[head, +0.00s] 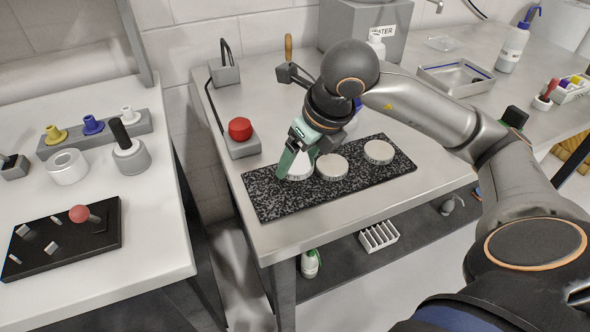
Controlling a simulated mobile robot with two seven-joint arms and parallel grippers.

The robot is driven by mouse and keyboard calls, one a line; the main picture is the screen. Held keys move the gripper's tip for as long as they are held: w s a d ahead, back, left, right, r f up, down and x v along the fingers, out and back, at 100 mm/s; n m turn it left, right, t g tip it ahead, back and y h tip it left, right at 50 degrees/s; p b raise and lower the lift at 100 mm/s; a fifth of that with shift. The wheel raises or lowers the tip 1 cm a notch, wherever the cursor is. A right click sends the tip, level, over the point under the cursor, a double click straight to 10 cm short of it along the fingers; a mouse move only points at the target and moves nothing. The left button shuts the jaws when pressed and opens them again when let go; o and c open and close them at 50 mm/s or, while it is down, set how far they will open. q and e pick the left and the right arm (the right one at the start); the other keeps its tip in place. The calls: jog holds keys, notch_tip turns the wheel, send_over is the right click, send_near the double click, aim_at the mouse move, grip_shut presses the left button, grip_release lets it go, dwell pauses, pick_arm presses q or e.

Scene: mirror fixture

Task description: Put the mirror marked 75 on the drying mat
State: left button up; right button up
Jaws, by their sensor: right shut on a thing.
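A speckled dark mat (268,196) lies on the steel bench at the middle. Three round white mirrors stand in a row on it: one at the left (299,169), one in the middle (332,167) and one at the right (379,151). My right gripper (288,165) reaches down with green fingers at the left mirror and is shut on it. The fingers cover part of that mirror. Any number markings are too small to read. My left gripper is not in view.
A red button box (240,136) stands left of the mat. A steel tray (455,77) and a grey water container (365,35) are at the back. A separate left bench holds a black plate (62,240). A gap separates the benches.

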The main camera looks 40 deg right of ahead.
aim_at(299, 167)
jog(key=shift+w+a+f, duration=0.15)
jog(key=shift+w+f, duration=0.05)
jog(key=shift+f, duration=0.1)
jog(key=x, duration=0.2)
jog(key=shift+s+a+f+b, duration=0.1)
jog(key=shift+s+f+b, duration=0.05)
jog(key=shift+f+b, duration=0.2)
jog(key=shift+f, duration=0.5)
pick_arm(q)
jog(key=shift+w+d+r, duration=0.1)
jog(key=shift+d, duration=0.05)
pick_arm(e)
jog(key=shift+f, duration=0.2)
jog(key=o, duration=1.5)
jog(key=shift+r, duration=0.1)
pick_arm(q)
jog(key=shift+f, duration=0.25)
